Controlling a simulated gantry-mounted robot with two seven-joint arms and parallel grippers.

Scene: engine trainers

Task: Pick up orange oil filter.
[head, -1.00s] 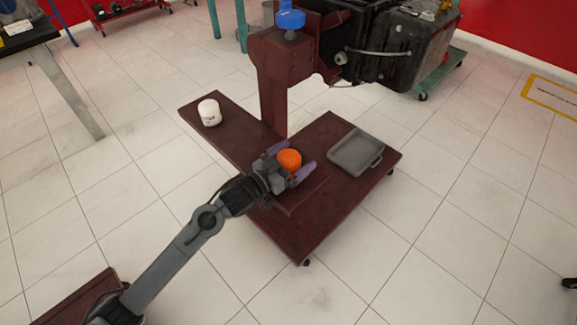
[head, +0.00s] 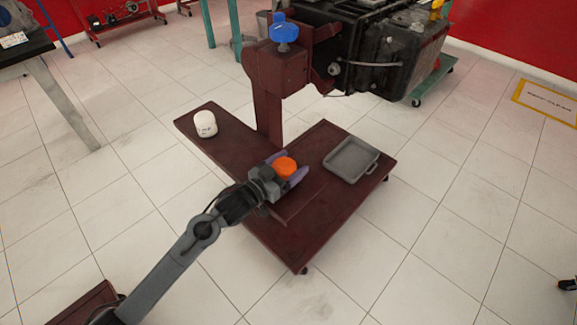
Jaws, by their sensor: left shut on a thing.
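The orange oil filter (head: 285,166) is at the middle of the dark red engine stand base (head: 318,222). My left gripper (head: 287,171) is shut on the orange oil filter, with its purple fingers on either side of it. The lower part of the filter is hidden by the gripper, and I cannot tell whether it still touches the base. My right gripper is not in the head view.
A white oil filter (head: 205,124) stands on the base's left arm. A grey tray (head: 351,160) lies on the right part. The stand's red post (head: 268,116) rises behind the orange filter, with a black engine (head: 385,55) above right.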

